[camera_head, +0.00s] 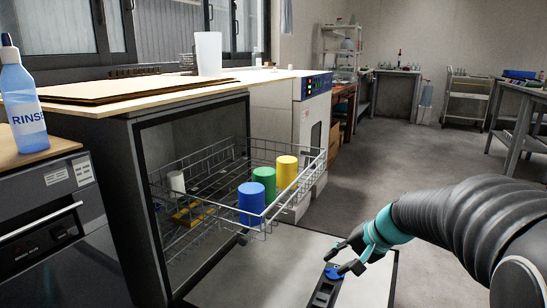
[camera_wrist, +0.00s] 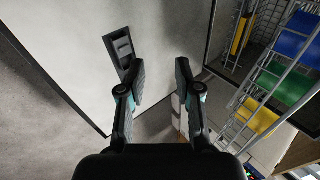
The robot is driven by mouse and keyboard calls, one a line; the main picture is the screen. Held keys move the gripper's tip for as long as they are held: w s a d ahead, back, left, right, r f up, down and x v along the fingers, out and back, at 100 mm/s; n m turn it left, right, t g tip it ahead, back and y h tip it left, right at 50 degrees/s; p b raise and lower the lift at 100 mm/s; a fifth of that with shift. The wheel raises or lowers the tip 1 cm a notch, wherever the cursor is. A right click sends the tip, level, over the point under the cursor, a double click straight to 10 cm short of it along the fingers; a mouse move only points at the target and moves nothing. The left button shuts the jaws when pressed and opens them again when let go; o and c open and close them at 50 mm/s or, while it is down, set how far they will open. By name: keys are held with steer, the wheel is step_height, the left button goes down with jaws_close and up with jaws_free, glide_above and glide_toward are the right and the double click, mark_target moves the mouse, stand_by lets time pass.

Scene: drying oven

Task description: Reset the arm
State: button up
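My gripper (camera_head: 341,258) is at the lower right in the head view, above the pale open door panel (camera_head: 285,262). In the wrist view, my gripper (camera_wrist: 157,80) has its two fingers spread apart with nothing between them. The door's dark handle plate (camera_head: 325,292) lies below and near the fingers; it also shows in the wrist view (camera_wrist: 122,48) just beyond the left finger. My gripper looks clear of the handle, though touch cannot be fully judged. My arm reaches in from the right edge.
A wire rack (camera_head: 196,190) extends from the open oven (camera_head: 140,190), holding blue (camera_head: 251,203), green (camera_head: 264,182) and yellow (camera_head: 286,172) cylinders. A white cabinet (camera_head: 308,130) stands behind it. A rinse bottle (camera_head: 24,105) stands at left. Floor behind my arm is clear.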

steer(key=s+r+n+h+p, duration=0.3)
steer(key=s+r, duration=0.2)
steer(key=s, duration=0.6)
steer(key=s+r+n+t+h+p, duration=0.1)
steer(key=s+r+n+h+p, duration=0.1)
steer(key=s, duration=1)
step_height(320, 180, up, 3)
steer(key=shift+f+n+h+p, duration=0.1)
steer(key=shift+n+h+p, duration=0.3)
steer(key=shift+n+p, duration=0.35)
